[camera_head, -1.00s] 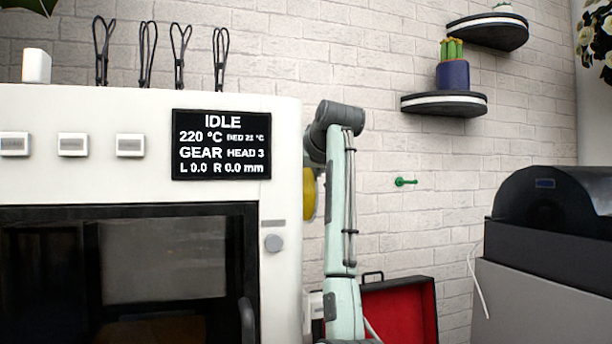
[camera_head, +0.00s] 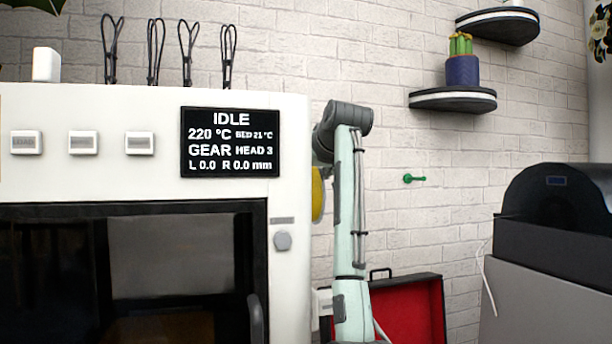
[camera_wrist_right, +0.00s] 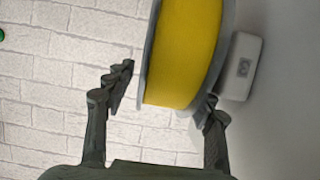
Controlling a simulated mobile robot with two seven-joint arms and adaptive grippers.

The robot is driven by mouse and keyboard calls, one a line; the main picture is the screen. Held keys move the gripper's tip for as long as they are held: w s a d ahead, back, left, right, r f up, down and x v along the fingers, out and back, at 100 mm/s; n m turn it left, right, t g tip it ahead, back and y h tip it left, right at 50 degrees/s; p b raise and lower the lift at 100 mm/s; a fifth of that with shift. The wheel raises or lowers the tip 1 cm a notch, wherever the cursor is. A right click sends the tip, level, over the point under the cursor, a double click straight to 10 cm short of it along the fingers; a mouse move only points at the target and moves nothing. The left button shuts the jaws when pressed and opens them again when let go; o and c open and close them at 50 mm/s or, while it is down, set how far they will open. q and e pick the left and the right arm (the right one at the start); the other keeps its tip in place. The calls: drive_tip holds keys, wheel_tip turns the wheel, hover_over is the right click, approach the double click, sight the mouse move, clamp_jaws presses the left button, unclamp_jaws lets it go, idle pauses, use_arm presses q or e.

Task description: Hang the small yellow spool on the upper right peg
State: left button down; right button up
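The yellow spool (camera_head: 318,196) shows as a thin strip between the white printer's right side and my right arm, which hides most of it. In the right wrist view the yellow spool (camera_wrist_right: 184,50) has grey flanges and lies at and between the fingertips of my right gripper (camera_wrist_right: 168,92). The fingers are spread; a small gap shows at the left finger, while the right finger overlaps the flange, and contact is unclear. A green peg (camera_head: 413,179) sticks out of the brick wall, bare. I cannot tell whether other pegs exist. My left gripper is out of view.
The white printer (camera_head: 295,200) fills the left. A white block (camera_wrist_right: 240,66) sits behind the spool. A shelf (camera_head: 452,100) with a potted cactus hangs above the peg. An open red-lined case (camera_head: 410,310) stands below, a dark machine (camera_head: 555,240) at right. Wall around the peg is clear.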

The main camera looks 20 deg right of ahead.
drive_tip(key=shift+a+f, duration=0.2)
drive_tip(key=shift+f, duration=0.1)
drive_tip(key=shift+s, duration=0.1)
